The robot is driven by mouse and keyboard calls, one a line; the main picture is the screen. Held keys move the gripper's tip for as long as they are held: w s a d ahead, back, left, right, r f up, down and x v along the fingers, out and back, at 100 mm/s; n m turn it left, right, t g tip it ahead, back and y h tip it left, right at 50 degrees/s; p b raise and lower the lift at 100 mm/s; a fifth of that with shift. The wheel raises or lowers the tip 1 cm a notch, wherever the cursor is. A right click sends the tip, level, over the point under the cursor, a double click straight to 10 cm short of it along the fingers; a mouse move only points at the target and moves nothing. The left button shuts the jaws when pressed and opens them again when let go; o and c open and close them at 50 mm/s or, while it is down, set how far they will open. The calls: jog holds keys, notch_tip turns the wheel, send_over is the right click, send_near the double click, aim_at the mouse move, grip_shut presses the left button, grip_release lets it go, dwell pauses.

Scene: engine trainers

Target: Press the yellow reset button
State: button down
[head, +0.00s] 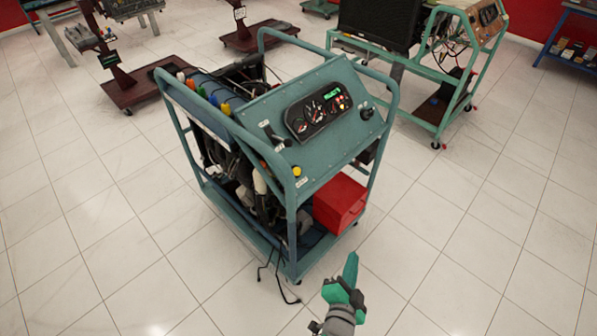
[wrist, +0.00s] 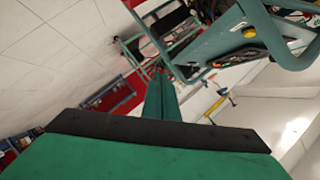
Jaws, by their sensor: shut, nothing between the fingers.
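The yellow button (head: 297,171) sits on the lower left corner of the sloped teal panel (head: 325,150) of the engine trainer. In the wrist view the shut fingers (wrist: 158,78) stand in the middle, left of the button.
The trainer's teal tube frame (head: 292,225) surrounds the panel. A gauge cluster (head: 318,110) and a key switch share the panel. A red box (head: 339,201) sits low in the frame. Black cables (head: 278,280) lie on the floor. Another trainer (head: 445,60) stands behind right.

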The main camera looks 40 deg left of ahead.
aim_at(296, 171)
jog(key=w+a+r+g+y, duration=0.2)
jog(key=w+a+r, duration=0.3)
jog(key=a, duration=0.5)
jog(key=w+a+r+g+y, duration=0.1)
jog(key=w+a+r+y, duration=0.3)
jog(key=a+r, duration=0.5)
jog(key=shift+w+a+r+m+g, duration=0.35)
jog(key=shift+w+a+m+g, duration=0.05)
jog(key=shift+w+a, duration=0.45)
jog(key=shift+w+a+f, duration=0.15)
jog(key=shift+a+f, duration=1.3)
jog(key=shift+f, duration=0.2)
jog(key=shift+w+a+f, duration=0.1)
jog(key=shift+a+f, duration=1.3)
jog(key=shift+f, duration=0.25)
jog(key=shift+a+f, duration=0.1)
jog(key=shift+f, duration=0.05)
jog(key=shift+a+f, duration=0.15)
jog(key=shift+a, duration=0.05)
